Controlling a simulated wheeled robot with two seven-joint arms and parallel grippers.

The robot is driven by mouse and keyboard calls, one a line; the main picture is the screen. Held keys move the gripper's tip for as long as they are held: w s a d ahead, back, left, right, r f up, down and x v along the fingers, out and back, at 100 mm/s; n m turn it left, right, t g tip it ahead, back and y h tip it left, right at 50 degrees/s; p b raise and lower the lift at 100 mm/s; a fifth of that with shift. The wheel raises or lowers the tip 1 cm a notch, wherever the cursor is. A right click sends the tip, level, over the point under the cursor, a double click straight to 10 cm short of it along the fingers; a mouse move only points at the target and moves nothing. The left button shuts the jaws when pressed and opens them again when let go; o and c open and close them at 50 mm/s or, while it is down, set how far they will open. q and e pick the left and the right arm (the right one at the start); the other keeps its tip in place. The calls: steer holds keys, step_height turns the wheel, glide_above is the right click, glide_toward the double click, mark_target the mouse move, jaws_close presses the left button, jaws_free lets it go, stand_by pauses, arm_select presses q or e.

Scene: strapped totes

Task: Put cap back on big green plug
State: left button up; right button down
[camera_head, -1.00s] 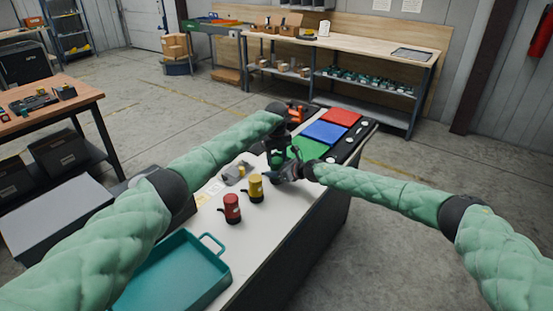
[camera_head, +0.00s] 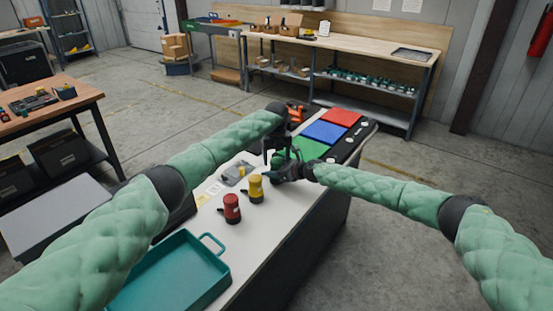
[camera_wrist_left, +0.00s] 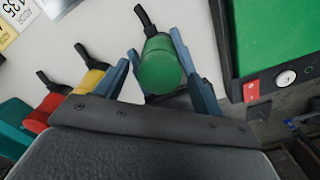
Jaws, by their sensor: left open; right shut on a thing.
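The big green plug (camera_wrist_left: 160,68) shows in the left wrist view as a green cylinder with a black strap or handle (camera_wrist_left: 146,22) at its far end. My left gripper (camera_wrist_left: 154,46) is open, with one blue finger on each side of the green cylinder. In the head view the green part (camera_head: 279,158) is partly hidden by both grippers. My right gripper (camera_head: 279,172) is low beside it and appears shut on the plug, though its fingertips are hard to make out. I cannot tell the cap apart from the plug.
A red plug (camera_head: 231,208) and a yellow plug (camera_head: 255,188) stand on the white table (camera_head: 262,222), left of the grippers. A teal tray (camera_head: 218,262) is at the near end. Red, blue (camera_head: 324,132) and green mats lie at the far end. A grey item (camera_head: 232,176) lies nearby.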

arm_select(q)
steer(key=shift+r, duration=2.15)
steer(key=shift+c, duration=0.4)
steer(key=shift+r+n, duration=1.7)
steer(key=shift+r, duration=0.1)
steer(key=shift+f, duration=4.05)
